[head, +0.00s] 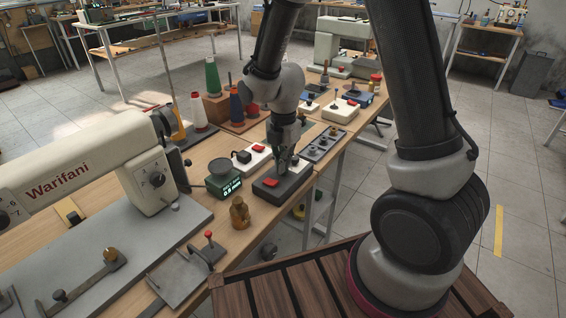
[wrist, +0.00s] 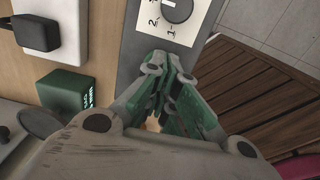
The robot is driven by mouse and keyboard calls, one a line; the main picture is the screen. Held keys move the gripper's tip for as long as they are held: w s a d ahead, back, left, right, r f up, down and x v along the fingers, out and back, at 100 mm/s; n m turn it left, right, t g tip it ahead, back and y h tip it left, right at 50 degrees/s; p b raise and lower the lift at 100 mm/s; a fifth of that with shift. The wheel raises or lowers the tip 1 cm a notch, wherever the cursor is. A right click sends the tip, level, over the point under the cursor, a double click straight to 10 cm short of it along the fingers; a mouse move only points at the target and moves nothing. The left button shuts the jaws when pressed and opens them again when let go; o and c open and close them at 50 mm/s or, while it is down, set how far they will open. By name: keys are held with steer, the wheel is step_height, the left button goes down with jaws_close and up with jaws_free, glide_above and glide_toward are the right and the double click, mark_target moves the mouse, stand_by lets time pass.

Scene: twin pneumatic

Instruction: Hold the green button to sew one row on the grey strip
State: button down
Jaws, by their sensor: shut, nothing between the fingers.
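My gripper (head: 284,168) points down with its fingers together over the far part of a dark control box (head: 290,184). In the wrist view the green-padded fingers (wrist: 172,72) are closed over a grey panel (wrist: 141,58) with a dial. A red button (head: 271,183) shows on the near end of the box. I cannot make out the green button; it may be hidden by the fingers, and contact cannot be told. The Warifani sewing machine (head: 80,165) stands at left on a grey bed (head: 110,255). I cannot clearly identify the grey strip.
A green gauge (head: 224,182) with a lit display and a brown bottle (head: 239,213) stand left of the control box. A white switch box (head: 250,158) and a grey panel with knobs (head: 322,145) lie behind. Thread cones (head: 212,77) stand farther back. A clamp fixture (head: 185,272) lies in front.

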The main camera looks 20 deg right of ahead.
step_height(320, 180, down, 2)
steer(key=shift+s+f, duration=0.25)
steer(key=shift+s, duration=0.05)
stand_by(0.3)
stand_by(1.6)
step_height(320, 180, up, 15)
steer(key=shift+w+f, duration=0.2)
steer(key=shift+w, duration=0.1)
stand_by(0.4)
